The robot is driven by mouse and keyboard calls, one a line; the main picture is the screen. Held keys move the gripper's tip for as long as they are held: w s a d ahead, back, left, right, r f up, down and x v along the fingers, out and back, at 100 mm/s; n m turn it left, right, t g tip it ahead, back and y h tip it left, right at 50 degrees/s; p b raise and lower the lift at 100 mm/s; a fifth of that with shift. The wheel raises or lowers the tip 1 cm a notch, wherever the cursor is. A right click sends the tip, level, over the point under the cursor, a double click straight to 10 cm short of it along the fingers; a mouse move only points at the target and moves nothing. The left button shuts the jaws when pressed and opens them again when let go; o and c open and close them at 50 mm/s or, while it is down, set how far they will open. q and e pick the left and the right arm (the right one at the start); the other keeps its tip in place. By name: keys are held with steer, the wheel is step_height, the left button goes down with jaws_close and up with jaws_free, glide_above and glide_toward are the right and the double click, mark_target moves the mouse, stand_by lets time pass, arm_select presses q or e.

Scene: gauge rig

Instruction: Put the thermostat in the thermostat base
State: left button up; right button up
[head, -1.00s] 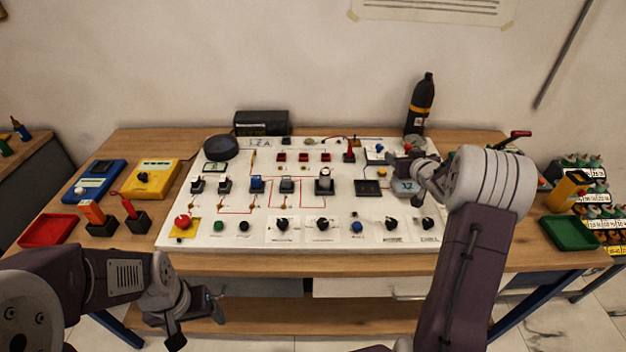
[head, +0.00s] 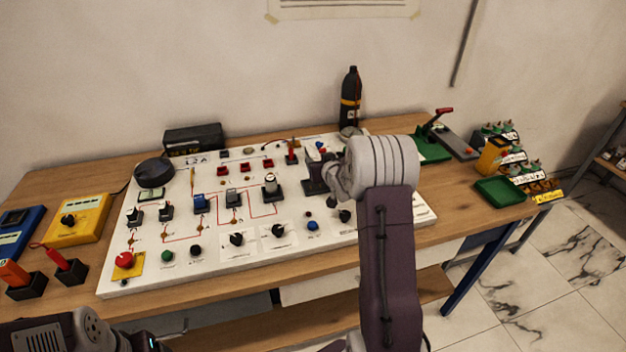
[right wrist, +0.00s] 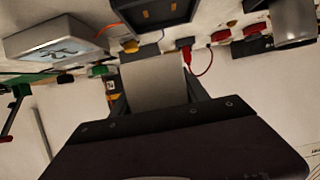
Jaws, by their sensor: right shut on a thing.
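My right gripper (head: 322,178) is over the right part of the white panel, close to the dark thermostat base (head: 313,187). In the right wrist view it is shut on a plain grey block (right wrist: 152,80), seemingly the thermostat, with a finger on each side. The thermostat base (right wrist: 158,12) shows there as a black square with brass contacts, cut by the top edge. The block looks apart from the base, but the height between them is hard to judge. My left arm shows only at the bottom left of the head view; its gripper is out of frame.
The white panel (head: 120,272) carries several switches, knobs and lamps around the base. A grey box with a display (right wrist: 60,48) is beside the base in the wrist view. A black bottle (head: 350,98) stands behind, a green tray (head: 500,192) at right.

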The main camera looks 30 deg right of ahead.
steer(key=shift+w+a+f, duration=0.25)
steer(key=shift+a+f, duration=0.05)
steer(key=shift+a, duration=0.15)
steer(key=shift+w+a+f, duration=0.25)
steer(key=shift+a+f, duration=0.05)
steer(key=shift+a, duration=0.15)
step_height(320, 180, down, 4)
steer(key=shift+r, duration=0.15)
steer(key=shift+d, duration=0.1)
steer(key=shift+f+b, duration=0.35)
steer(key=o, duration=1.6)
steer(key=shift+c, duration=0.2)
steer(key=shift+r, duration=0.15)
steer(key=shift+s+r+p, duration=0.1)
steer(key=shift+r+p, duration=0.15)
steer(key=shift+p, duration=0.1)
steer(key=v, duration=1.2)
steer(key=shift+f, duration=0.2)
